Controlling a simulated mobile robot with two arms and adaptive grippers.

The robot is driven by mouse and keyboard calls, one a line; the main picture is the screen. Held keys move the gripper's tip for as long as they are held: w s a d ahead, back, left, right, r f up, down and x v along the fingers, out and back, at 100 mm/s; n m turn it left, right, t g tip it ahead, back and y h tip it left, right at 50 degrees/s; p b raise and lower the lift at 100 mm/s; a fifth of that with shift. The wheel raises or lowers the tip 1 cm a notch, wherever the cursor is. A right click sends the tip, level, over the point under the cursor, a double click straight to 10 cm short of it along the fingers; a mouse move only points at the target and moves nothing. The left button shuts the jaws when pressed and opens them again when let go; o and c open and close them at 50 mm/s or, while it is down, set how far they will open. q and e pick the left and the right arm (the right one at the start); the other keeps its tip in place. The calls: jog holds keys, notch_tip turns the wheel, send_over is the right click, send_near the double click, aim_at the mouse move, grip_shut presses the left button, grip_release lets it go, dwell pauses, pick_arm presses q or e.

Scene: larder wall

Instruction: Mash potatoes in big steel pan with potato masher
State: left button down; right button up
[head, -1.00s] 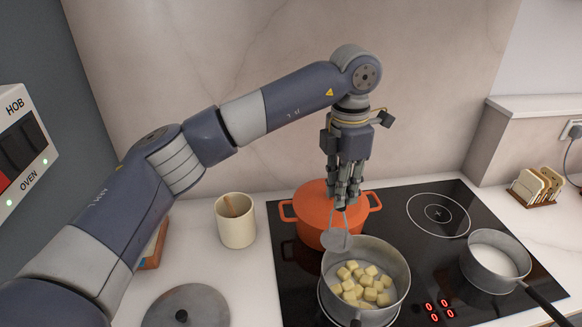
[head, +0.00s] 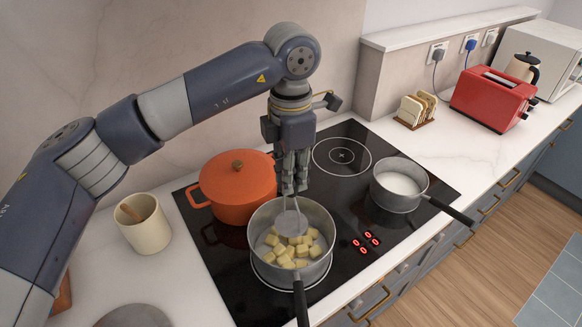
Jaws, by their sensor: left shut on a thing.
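The big steel pan (head: 325,258) stands on the front left ring of the hob, its dark handle pointing to the front. Pale yellow potato cubes (head: 300,250) lie in it, still whole. My left gripper (head: 293,190) is above the pan's far rim, shut on the potato masher (head: 290,223). The masher hangs down with its round grey plate within the pan's opening, over the far potato cubes. I cannot tell whether the plate touches them. The gripper fingers hide the masher's handle. My right gripper is not in view.
An orange lidded pot (head: 237,190) stands close behind the pan, left of my gripper. A smaller saucepan (head: 399,202) with white contents is on the right. A cream utensil pot (head: 144,232), a grey lid (head: 133,317), a toast rack (head: 417,112) and a red toaster (head: 493,98) are on the worktop.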

pick_arm(q)
jog(key=shift+f, duration=0.65)
notch_tip(320, 180, down, 3)
jog(key=b, duration=0.3)
jog(key=shift+r, duration=0.15)
jog(key=shift+f+b, duration=0.5)
jog(key=shift+f, duration=0.2)
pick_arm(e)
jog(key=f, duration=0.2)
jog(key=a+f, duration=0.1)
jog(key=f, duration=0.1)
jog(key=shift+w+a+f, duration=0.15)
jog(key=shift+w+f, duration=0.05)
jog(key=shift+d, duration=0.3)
pick_arm(q)
jog(key=shift+b, duration=0.3)
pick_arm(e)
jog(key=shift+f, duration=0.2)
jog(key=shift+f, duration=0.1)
